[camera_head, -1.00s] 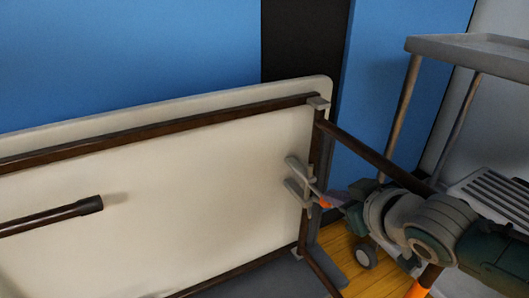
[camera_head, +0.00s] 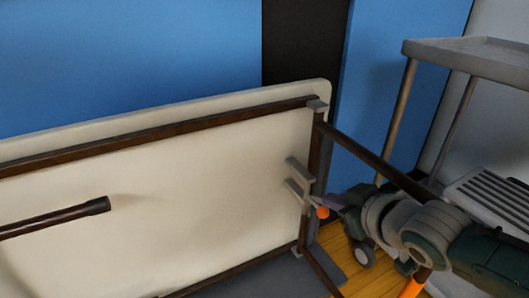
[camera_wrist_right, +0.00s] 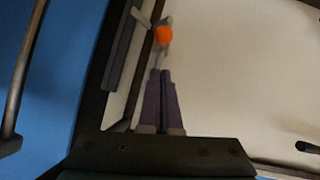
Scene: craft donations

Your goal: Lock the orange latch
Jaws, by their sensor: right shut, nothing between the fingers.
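The orange latch tip (camera_head: 322,212) is at the right end of the folding table, by the grey latch bracket (camera_head: 297,180) on the table's dark frame. In the right wrist view the orange tip (camera_wrist_right: 163,35) sits on a thin grey lever, just beyond my fingertips. My right gripper (camera_head: 327,201) is shut and empty, its purple-grey fingers pointing left at the latch. In the right wrist view the closed fingers (camera_wrist_right: 160,73) lie side by side below the orange tip. I cannot tell whether they touch the lever. My left gripper is not in view.
The cream table panel (camera_head: 200,180) stands on its side with dark brown frame bars. A loose-ended dark leg (camera_head: 55,217) juts in from the left. A grey cart (camera_head: 465,55) stands at the right, close to my right arm. A blue wall (camera_head: 130,60) is behind.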

